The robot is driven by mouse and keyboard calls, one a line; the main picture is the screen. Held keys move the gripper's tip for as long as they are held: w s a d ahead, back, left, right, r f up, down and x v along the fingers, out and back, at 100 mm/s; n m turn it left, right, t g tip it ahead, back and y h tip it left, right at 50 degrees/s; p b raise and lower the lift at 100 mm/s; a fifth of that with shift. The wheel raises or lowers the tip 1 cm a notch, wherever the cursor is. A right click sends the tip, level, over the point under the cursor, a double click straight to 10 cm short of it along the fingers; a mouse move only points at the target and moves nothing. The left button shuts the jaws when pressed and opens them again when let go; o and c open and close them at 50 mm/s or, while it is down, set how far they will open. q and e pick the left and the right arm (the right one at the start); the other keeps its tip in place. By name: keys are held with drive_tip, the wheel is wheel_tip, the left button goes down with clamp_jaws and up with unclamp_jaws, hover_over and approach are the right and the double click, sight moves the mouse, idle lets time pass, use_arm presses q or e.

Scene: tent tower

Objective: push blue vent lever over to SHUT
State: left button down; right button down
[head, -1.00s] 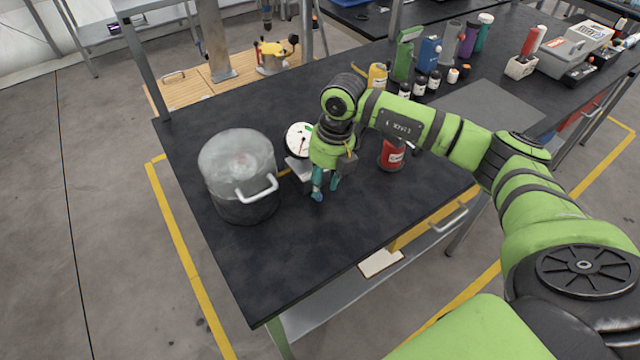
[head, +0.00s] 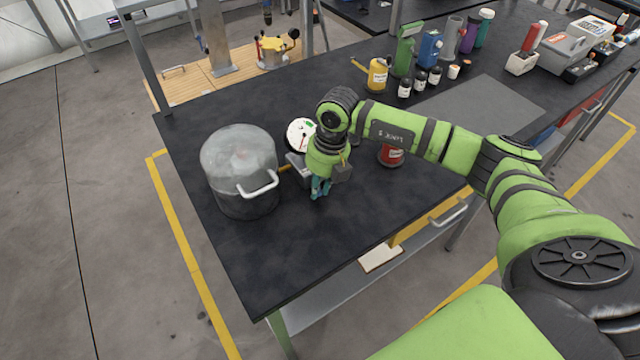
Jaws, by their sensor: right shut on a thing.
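My left gripper is out of view.
A red can (head: 391,155) stands under my right forearm. A yellow bottle (head: 377,75), a green container (head: 405,48) and several small dark bottles stand farther back. The dark bench top (head: 265,260) is clear in front of the chamber and gripper.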

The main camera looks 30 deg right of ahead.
drive_tip(key=shift+w+d, duration=0.1)
drive_tip(key=shift+w, duration=0.05)
drive_tip(key=c, duration=1.2)
unclamp_jaws()
drive_tip(key=shift+r, duration=0.25)
drive_tip(key=r, duration=0.3)
drive_tip(key=d+r, duration=0.1)
drive_tip(key=r, duration=0.3)
drive_tip(key=s+r, duration=0.1)
drive_tip(key=r, duration=0.3)
drive_tip(key=shift+d+r, duration=0.25)
drive_tip(key=shift+d, duration=0.15)
drive_tip(key=shift+f, duration=0.1)
